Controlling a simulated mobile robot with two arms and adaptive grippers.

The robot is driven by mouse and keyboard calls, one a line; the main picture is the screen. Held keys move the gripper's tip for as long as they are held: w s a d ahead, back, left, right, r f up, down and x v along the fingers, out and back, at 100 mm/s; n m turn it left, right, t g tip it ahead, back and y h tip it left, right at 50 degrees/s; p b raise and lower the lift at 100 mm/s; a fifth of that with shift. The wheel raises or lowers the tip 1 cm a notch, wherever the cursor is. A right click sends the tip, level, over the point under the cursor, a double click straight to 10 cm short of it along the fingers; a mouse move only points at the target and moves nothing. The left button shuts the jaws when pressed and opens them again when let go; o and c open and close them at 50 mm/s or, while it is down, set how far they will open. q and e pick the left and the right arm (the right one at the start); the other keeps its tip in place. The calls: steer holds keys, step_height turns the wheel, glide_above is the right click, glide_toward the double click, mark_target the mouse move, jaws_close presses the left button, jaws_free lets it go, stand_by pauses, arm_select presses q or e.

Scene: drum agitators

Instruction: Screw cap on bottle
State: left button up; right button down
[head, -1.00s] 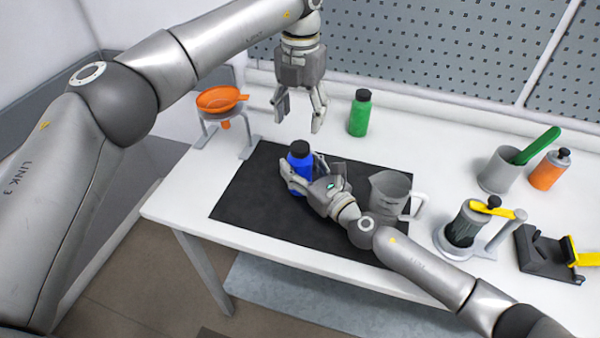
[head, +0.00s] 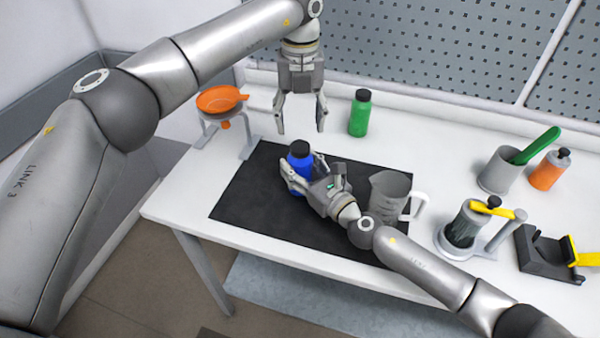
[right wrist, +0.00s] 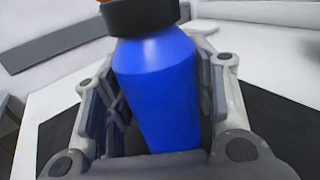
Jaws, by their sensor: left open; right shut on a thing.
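A blue bottle (head: 299,160) stands upright on the black mat (head: 250,205), with a black cap (head: 300,147) on its top. How tightly the cap sits cannot be told. My right gripper (head: 297,180) is shut on the blue bottle's body from the front right. In the right wrist view the blue bottle (right wrist: 158,90) fills the space between the fingers, and the black cap (right wrist: 142,15) shows above it. My left gripper (head: 301,128) is open and empty, pointing down above the capped bottle with its fingers apart.
A clear measuring jug (head: 388,190) stands right of my right gripper. A green bottle (head: 360,113) is behind, and an orange funnel (head: 220,98) on a stand is at left. A grey cup (head: 497,170), orange bottle (head: 549,170) and black-and-yellow devices stand at right.

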mark_target(300, 145)
arm_select(q)
step_height(300, 145, down, 7)
steer(key=shift+r, duration=0.1)
stand_by(0.4)
steer(key=c, duration=1.1)
steer(key=m, duration=1.1)
steer(key=shift+m, duration=0.3)
steer(key=o, duration=1.2)
step_height(300, 145, up, 12)
